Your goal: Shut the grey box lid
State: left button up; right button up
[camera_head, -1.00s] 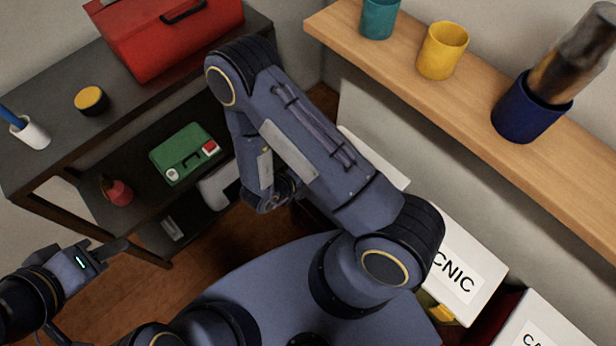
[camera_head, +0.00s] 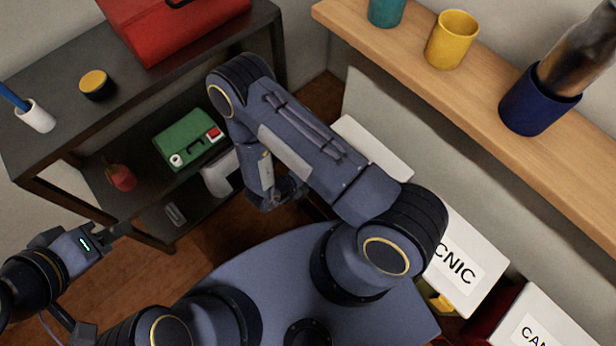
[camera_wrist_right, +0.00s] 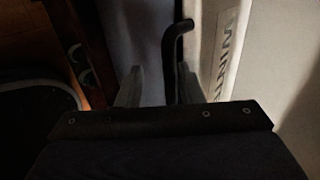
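No lid is plainly marked as the grey one. A pale panel (camera_head: 372,148) shows in the head view, partly hidden behind my right arm. In the wrist view a pale grey panel (camera_wrist_right: 265,60) with a partly visible label reading "WINT" stands just right of my right gripper (camera_wrist_right: 158,88). I cannot tell whether they are the same panel. The right gripper's two fingers are apart, with a dark bent rod (camera_wrist_right: 172,55) between or just beyond them. The gripper's tips are hidden in the head view. My left gripper (camera_head: 118,232) is at the lower left, away from the boxes; its finger gap is unclear.
A white panel (camera_head: 468,262) ending in "CNIC" and another labelled panel (camera_head: 545,325) are at lower right. The wooden shelf (camera_head: 440,100) holds cups. The dark shelf unit (camera_head: 60,75) at left bears a red case (camera_head: 175,30) and a green box (camera_head: 190,140).

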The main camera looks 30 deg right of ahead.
jog(key=shift+s+r, duration=0.1)
dwell(0.4)
jog(key=p+v, duration=0.3)
jog(key=v, duration=0.5)
jog(key=shift+a+r, duration=0.2)
jog(key=shift+a, duration=0.15)
dwell(0.8)
